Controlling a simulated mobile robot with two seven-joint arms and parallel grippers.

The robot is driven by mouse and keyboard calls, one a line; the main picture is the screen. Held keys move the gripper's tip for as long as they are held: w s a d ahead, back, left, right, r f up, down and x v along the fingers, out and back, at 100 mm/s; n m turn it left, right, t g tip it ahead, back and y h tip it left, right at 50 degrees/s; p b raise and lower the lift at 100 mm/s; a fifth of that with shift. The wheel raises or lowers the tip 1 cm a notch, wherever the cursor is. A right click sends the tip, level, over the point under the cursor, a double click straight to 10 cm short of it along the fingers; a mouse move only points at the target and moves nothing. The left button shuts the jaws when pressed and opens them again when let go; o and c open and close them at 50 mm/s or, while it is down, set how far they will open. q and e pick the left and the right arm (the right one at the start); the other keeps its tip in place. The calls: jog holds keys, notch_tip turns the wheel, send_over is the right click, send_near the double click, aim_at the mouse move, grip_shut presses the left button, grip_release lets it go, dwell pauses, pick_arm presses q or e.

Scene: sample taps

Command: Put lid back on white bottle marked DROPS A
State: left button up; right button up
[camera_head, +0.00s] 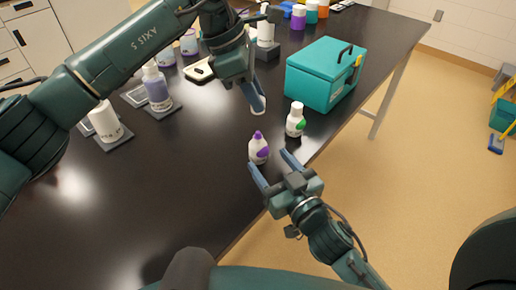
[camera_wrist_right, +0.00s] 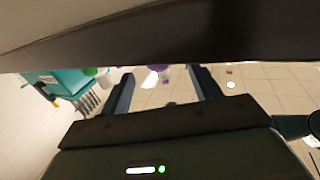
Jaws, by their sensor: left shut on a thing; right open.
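A small white bottle with a purple label and purple tip (camera_head: 258,150) stands near the table's front edge. A second white bottle with a green label (camera_head: 295,121) stands to its right, with a white top. I cannot read either label. My left gripper (camera_head: 257,103) is shut on a small white piece, seemingly a lid (camera_head: 258,112), held above and behind the purple-label bottle. My right gripper (camera_head: 270,160) is open at the table edge, its fingertips close in front of the purple-label bottle. In the right wrist view, the open fingers (camera_wrist_right: 164,84) frame white and purple parts, partly hidden by a dark edge.
A teal box with a black handle (camera_head: 326,74) stands right of the bottles. A wash bottle (camera_head: 156,88) and a white container (camera_head: 105,121) stand on dark pads at left. Several coloured bottles stand at the back. The table (camera_head: 160,185) is clear at front left.

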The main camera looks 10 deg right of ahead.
aim_at(264, 155)
jog(key=shift+x, duration=2.3)
jog(key=shift+c, duration=0.4)
grip_shut()
